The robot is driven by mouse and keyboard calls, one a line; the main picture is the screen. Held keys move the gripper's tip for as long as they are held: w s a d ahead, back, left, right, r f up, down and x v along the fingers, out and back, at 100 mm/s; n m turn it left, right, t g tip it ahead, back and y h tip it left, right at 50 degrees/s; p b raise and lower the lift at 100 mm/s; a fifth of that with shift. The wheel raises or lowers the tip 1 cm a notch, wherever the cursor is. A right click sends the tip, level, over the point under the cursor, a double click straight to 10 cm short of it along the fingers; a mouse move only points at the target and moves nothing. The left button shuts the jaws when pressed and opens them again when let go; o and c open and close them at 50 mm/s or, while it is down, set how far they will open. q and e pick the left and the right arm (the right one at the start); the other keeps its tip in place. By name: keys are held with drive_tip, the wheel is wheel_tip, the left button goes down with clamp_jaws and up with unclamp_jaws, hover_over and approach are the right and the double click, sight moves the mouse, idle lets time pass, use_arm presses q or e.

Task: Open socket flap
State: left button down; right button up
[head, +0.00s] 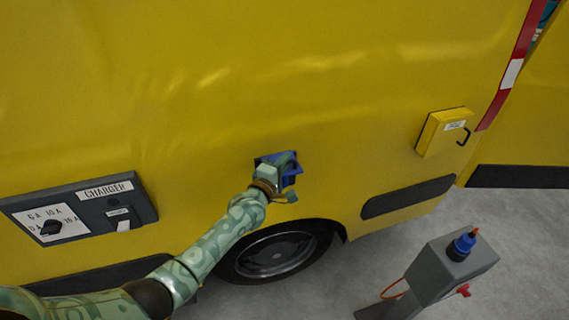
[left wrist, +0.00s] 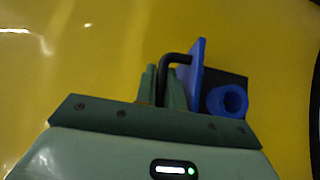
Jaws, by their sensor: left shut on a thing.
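The blue socket flap (left wrist: 197,68) stands out from the yellow van side in the left wrist view, swung away from its dark backing plate (left wrist: 238,84). The round blue socket (left wrist: 228,101) shows uncovered to the right of it. My left gripper (left wrist: 163,88) is shut on the flap's black bent handle (left wrist: 178,57). In the head view my left gripper (head: 277,178) is at the blue socket unit (head: 291,166), above the wheel, and hides much of it. My right gripper is not in view.
A grey charger panel (head: 95,204) with a knob and switch is at the left. A yellow box (head: 440,130) with a black handle is on the van at the right. A grey post (head: 445,272) bearing a blue plug (head: 464,245) stands on open floor at the lower right.

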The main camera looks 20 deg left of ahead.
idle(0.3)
use_arm(q)
drive_tip(key=c, duration=1.8)
unclamp_jaws()
drive_tip(key=shift+o, duration=0.2)
drive_tip(key=s+a+p, duration=0.1)
drive_tip(key=s+a, duration=0.2)
drive_tip(key=s, duration=1.3)
drive_tip(key=shift+a+r, duration=0.15)
